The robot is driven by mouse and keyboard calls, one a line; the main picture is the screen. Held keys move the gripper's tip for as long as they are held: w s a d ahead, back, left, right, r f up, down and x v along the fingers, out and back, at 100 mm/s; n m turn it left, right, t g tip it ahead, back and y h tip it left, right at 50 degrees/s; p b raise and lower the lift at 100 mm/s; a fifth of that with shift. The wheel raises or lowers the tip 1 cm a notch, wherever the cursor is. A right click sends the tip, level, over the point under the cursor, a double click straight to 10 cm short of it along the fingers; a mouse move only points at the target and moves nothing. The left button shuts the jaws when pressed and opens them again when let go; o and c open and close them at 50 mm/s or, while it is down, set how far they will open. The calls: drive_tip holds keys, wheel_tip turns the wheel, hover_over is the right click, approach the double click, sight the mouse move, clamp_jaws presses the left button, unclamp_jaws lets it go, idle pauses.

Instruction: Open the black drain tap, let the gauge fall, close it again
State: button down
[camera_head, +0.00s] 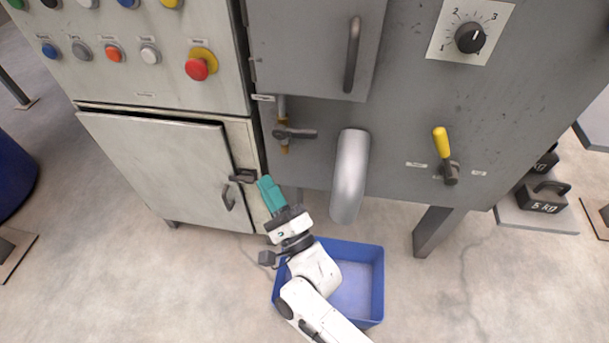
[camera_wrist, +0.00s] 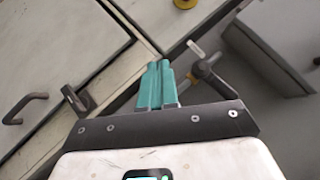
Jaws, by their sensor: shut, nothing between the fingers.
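The black drain tap (camera_head: 298,133) sits on a short brass valve below a thin pipe, left of the silver chute; its handle lies about level, pointing right. It also shows in the wrist view (camera_wrist: 214,82), just right of my fingertips. My gripper (camera_head: 265,182) has teal fingers, closed together and empty. It is below and a little left of the tap, apart from it in the head view. In the wrist view the fingers (camera_wrist: 158,66) point up the picture, and the gap to the tap is hard to judge. I see no gauge in either view.
A silver chute (camera_head: 350,175) hangs right of the tap above a blue bin (camera_head: 374,270). A cabinet door (camera_head: 165,165) with a black latch (camera_head: 242,176) is on the left. A yellow-handled lever (camera_head: 442,143) and a dial (camera_head: 470,38) are on the right.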

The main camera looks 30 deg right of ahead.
sight(296, 133)
drive_tip(key=s+d+f+m+h+b, duration=0.2)
drive_tip(key=d+f+m+h+b, duration=0.15)
drive_tip(key=m+h, duration=0.5)
drive_tip(key=s+d+f+m+h+b, duration=0.2)
drive_tip(key=f+m+h+b, duration=0.15)
drive_tip(key=m+h, duration=0.5)
drive_tip(key=w+d+r+m, duration=0.1)
drive_tip(key=w+d+r, duration=0.1)
drive_tip(key=r, duration=0.3)
drive_tip(key=w+d+r+m+p, duration=0.1)
drive_tip(key=w+r, duration=0.3)
drive_tip(key=r, duration=0.1)
drive_tip(key=shift+d+r+m, duration=0.35)
drive_tip(key=shift+r+m, duration=0.05)
